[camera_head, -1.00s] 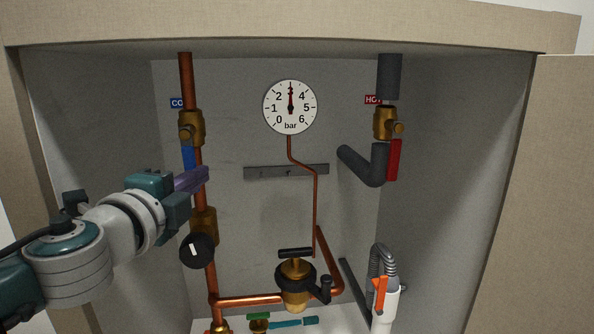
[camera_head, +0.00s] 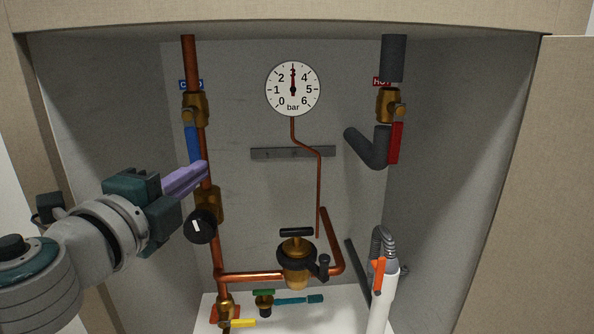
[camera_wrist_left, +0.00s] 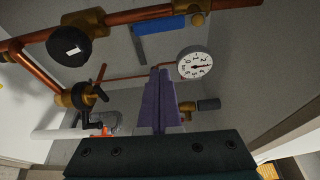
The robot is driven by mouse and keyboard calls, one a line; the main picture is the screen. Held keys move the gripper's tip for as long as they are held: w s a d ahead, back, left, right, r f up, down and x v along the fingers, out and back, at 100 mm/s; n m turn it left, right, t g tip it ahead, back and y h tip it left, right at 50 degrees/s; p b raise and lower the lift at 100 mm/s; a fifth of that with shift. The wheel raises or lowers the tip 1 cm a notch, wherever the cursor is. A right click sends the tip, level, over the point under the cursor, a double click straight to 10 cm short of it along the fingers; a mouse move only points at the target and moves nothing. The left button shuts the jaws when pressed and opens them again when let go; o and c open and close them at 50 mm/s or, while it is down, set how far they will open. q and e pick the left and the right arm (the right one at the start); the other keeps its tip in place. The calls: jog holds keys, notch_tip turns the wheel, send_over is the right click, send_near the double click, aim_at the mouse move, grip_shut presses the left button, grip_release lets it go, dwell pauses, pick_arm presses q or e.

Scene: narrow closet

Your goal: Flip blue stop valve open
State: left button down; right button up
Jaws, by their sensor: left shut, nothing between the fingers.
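The blue stop valve has a brass body (camera_head: 195,109) on the left copper pipe, beside a blue label. Its blue lever (camera_head: 193,145) hangs down along the pipe. In the left wrist view the lever (camera_wrist_left: 160,25) shows at the top, apart from the fingertips. My left gripper (camera_head: 204,168) is shut and empty, its purple fingers pointing right and slightly up, just below the lever's lower end in the head view. Its fingers also show in the left wrist view (camera_wrist_left: 158,75). Whether they touch the pipe cannot be told. My right gripper is not in view.
A black knob (camera_head: 201,227) sits on the same pipe below my gripper. A pressure gauge (camera_head: 292,88) hangs on the back wall. A red-levered valve (camera_head: 396,143) is at the right. A brass regulator (camera_head: 297,262) and a white-and-orange tool (camera_head: 380,285) stand lower. The closet walls are close on both sides.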

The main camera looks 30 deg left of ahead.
pick_arm(q)
jog(key=shift+v, duration=1.2)
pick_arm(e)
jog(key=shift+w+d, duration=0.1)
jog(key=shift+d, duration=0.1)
pick_arm(q)
jog(key=shift+d, duration=0.3)
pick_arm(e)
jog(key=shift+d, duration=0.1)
